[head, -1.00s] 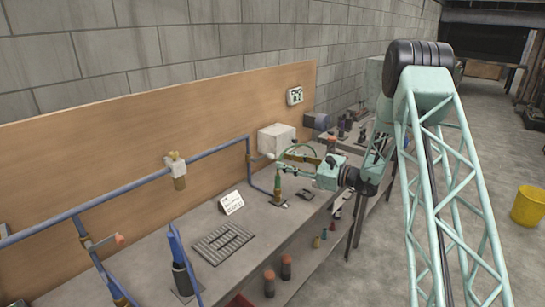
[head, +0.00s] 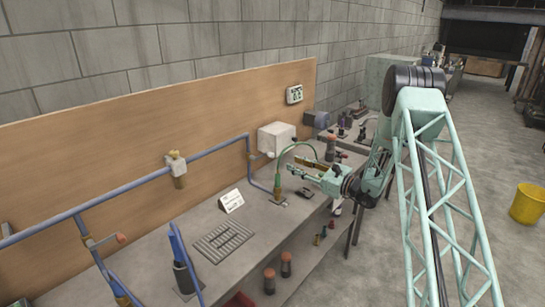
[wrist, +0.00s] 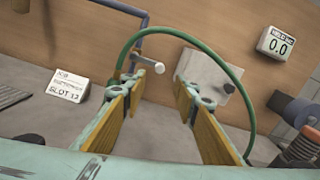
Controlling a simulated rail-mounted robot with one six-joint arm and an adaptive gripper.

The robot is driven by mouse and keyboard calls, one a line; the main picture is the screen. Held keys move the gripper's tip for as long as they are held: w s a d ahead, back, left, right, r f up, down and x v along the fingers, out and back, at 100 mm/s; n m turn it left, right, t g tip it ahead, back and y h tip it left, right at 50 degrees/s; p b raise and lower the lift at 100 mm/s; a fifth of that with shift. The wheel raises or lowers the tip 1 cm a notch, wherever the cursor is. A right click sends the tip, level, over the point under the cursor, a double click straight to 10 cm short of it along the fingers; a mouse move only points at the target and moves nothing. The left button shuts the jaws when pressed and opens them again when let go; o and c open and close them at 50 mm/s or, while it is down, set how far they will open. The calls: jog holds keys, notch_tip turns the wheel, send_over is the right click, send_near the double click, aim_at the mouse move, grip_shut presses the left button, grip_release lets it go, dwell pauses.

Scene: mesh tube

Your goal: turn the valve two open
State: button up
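Several valves sit on the blue pipe run in the head view, and no number shows on them, so I cannot tell which is valve two. One has a pale handle with a white round end (wrist: 158,68) and stands beyond my fingertips in the wrist view. A brass and white valve (head: 176,168) is on the pipe left of it. A red-handled valve (head: 117,239) is at the lower left. My gripper (wrist: 165,82) is open, with a wide gap between its yellow-padded fingers and nothing held. In the head view my gripper (head: 308,171) is above the bench's right part.
A green hose (wrist: 250,110) arcs behind and right of the fingers. A white box (head: 277,138) is against the wooden board. A display (wrist: 277,42) reads 0.0.

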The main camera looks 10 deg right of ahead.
aim_at(273, 155)
jog(key=shift+x, duration=6.85)
jog(key=shift+c, duration=0.5)
grip_shut()
